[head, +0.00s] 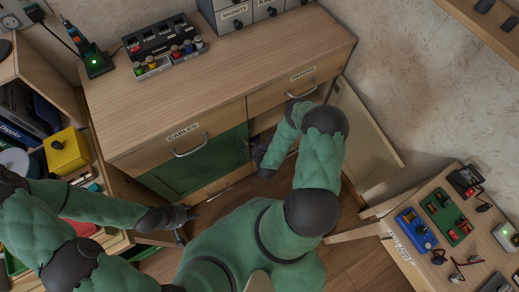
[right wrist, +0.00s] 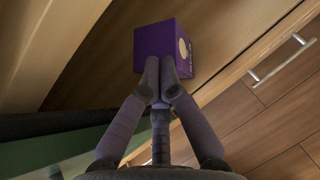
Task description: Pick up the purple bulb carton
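The purple bulb carton (right wrist: 162,47) is a small box with a pale round mark on one side. In the right wrist view it sits on wood inside the cupboard. It is hidden in the head view. My right gripper (right wrist: 160,66) has its fingertips close together and overlapping the carton's near lower part. I cannot tell whether they touch or grip it. In the head view the right gripper (head: 263,160) is at the cupboard opening, partly hidden by my arm.
The wooden cabinet (head: 220,75) has a closed green door (head: 195,165) and an open pale door (head: 368,130) at the right. Drawers labelled CABLES (head: 175,142) and MANUALS (head: 290,88) are shut above. A side table (head: 440,225) with devices stands at the lower right.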

